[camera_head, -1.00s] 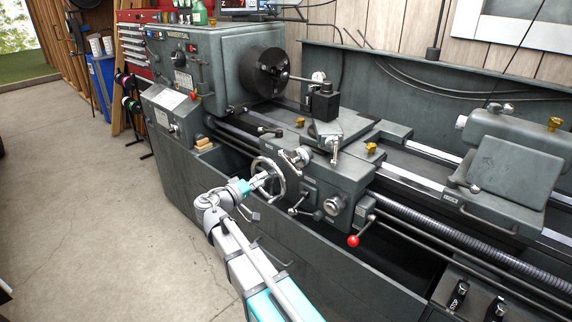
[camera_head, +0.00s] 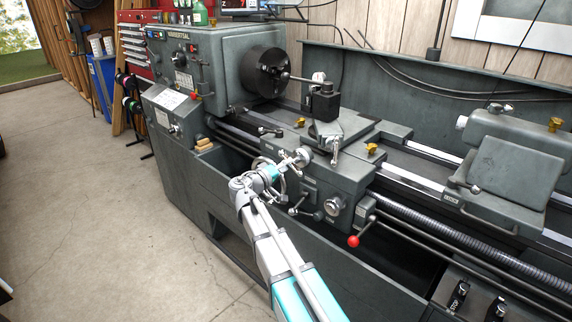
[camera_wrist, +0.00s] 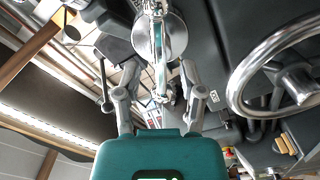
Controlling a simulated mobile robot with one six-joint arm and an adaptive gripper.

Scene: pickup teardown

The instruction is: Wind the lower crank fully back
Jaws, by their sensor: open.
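The lower crank (camera_head: 301,156) is a chrome crank with a round collar on the front of the lathe carriage. In the wrist view the crank (camera_wrist: 158,45) hangs from its silver collar at top middle, its arm pointing down between my fingers. My gripper (camera_head: 288,161) is at the crank's left; in the wrist view my gripper (camera_wrist: 159,72) is open, with one finger on each side of the crank arm and visible gaps. My wrist hides part of the handwheel (camera_head: 282,186) in the head view. Whether a finger touches the crank cannot be told.
The chrome handwheel rim (camera_wrist: 238,85) is close right of my fingers in the wrist view. A second, upper crank (camera_head: 335,150) sits to the right on the compound slide. A red-knobbed lever (camera_head: 353,241) sticks out lower right. The floor at left is clear.

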